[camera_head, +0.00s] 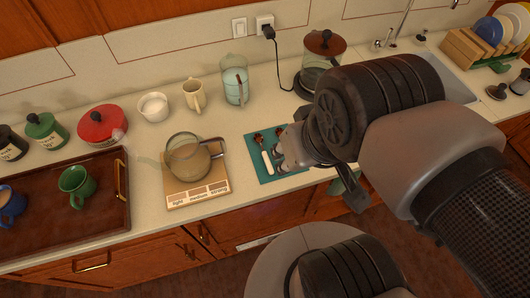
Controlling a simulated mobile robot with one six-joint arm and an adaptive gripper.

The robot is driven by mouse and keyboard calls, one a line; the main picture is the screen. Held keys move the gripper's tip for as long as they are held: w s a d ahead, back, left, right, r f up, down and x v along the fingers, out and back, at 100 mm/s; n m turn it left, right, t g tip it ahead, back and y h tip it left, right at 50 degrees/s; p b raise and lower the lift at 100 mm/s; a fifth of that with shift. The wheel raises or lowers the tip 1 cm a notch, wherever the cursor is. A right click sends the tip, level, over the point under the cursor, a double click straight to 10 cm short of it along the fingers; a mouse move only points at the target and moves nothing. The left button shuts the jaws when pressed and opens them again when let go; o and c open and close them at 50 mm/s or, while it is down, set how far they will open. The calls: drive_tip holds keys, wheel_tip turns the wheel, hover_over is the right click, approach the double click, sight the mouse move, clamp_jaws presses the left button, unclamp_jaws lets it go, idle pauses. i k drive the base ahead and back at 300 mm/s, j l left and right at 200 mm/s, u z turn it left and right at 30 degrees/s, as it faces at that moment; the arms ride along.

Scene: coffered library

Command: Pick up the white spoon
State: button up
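A teal mat (254,162) lies on the counter near its front edge. A short white elongated piece (267,162) lies on the mat; it may be the white spoon, but its shape is too small to be sure. Small dark reddish-brown pieces (258,138) lie at the mat's far side. My gripper (284,151) is over the mat, just right of the white piece. My arm hides the mat's right part and whatever lies there. I cannot tell the finger gap or whether anything is between the fingers.
A glass jug (187,160) stands on a wooden board (197,197) left of the mat. A brown tray (110,220) with mugs is at far left. A tall glass pitcher (234,86), a cream mug (192,95) and a lidded glass appliance (323,48) stand behind.

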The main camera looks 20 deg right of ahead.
sight(258, 138)
drive_tip(key=u, duration=1.95)
drive_tip(key=k+l+z, duration=0.1)
drive_tip(key=z, duration=0.4)
drive_tip(key=l+z, duration=0.15)
drive_tip(key=z, duration=0.3)
drive_tip(key=k+l+z, duration=0.1)
drive_tip(key=z, duration=0.4)
drive_tip(key=l, duration=0.1)
